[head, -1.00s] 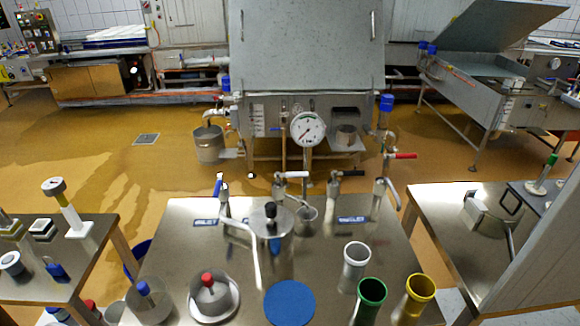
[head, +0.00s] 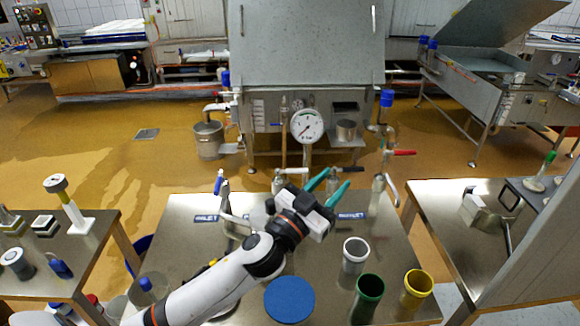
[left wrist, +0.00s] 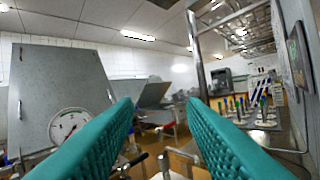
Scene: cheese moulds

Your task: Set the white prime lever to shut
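The white prime lever (head: 295,170) stands at the back of the middle steel table in the head view, lying roughly level on its valve post. My left arm's wrist partly covers its post. My left gripper (head: 332,182) has teal fingers, is open and empty, and is just right of the white lever, near the black-handled lever (head: 354,168). I cannot tell whether it touches either one. In the left wrist view the two fingers (left wrist: 162,105) are wide apart with nothing between them. My right gripper is not in view.
A blue-handled lever (head: 218,182) stands to the left and a red-handled lever (head: 404,152) to the right. A pressure gauge (head: 307,126) rises behind. A blue disc (head: 289,299) and white, green and yellow cups (head: 418,285) occupy the table's front.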

